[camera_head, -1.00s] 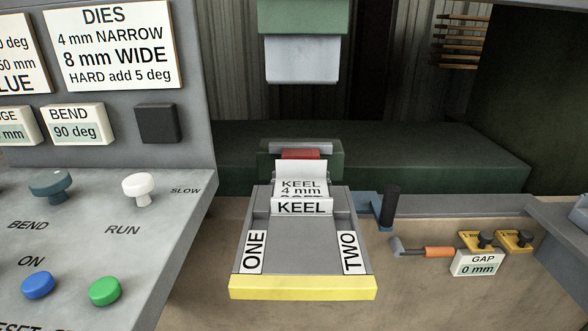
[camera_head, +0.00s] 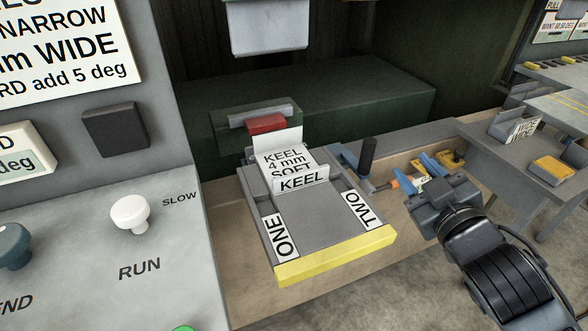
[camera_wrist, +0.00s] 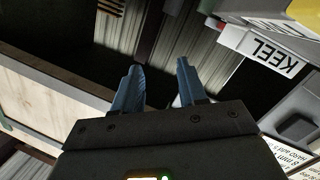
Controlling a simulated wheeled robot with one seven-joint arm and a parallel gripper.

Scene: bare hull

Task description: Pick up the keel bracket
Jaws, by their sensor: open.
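The keel bracket (camera_head: 287,160) is a bent pale piece marked "KEEL 4 mm SOFT", with a raised front lip marked "KEEL". It sits at the back of the grey slide (camera_head: 318,220), against the red block. In the wrist view a face marked "KEEL" (camera_wrist: 264,47) shows upside down at upper right. My gripper (camera_head: 420,174) has blue fingers and is to the right of the bracket, apart from it. In the wrist view its fingers (camera_wrist: 157,68) are spread with nothing between them.
The slide has a yellow front edge (camera_head: 335,256) and labels ONE and TWO. A dark upright handle (camera_head: 367,155) stands between the slide and my gripper. The control panel (camera_head: 80,230) is at left. A side table (camera_head: 500,160) with a "WIDE" piece is at right.

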